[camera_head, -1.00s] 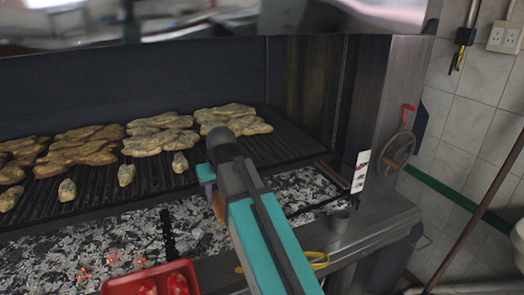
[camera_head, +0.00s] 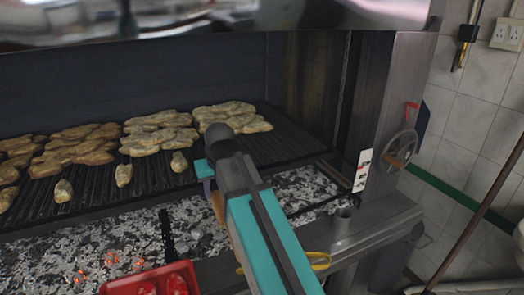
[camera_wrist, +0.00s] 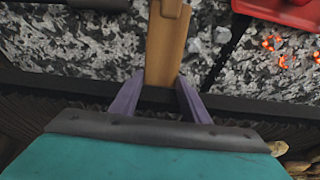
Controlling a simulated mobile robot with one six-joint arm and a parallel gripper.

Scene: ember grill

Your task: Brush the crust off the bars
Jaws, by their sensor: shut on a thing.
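The grill bars (camera_head: 285,143) are dark ridged grating over the coal bed, bare at the right end. I cannot make out crust on them. My gripper, in the wrist view (camera_wrist: 157,98), has its purple fingers on either side of a flat wooden handle (camera_wrist: 166,45) and is shut on it. In the head view the same wooden handle (camera_head: 218,208) shows partly behind my arm, over the coals near the bars' front edge. The brush's head is hidden in both views, so I cannot tell whether it touches the bars.
Several browned meat pieces (camera_head: 160,135) lie on the bars to the left and behind. Ash and glowing coals (camera_head: 100,235) lie below in front. A red tray (camera_head: 150,281) stands at the front.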

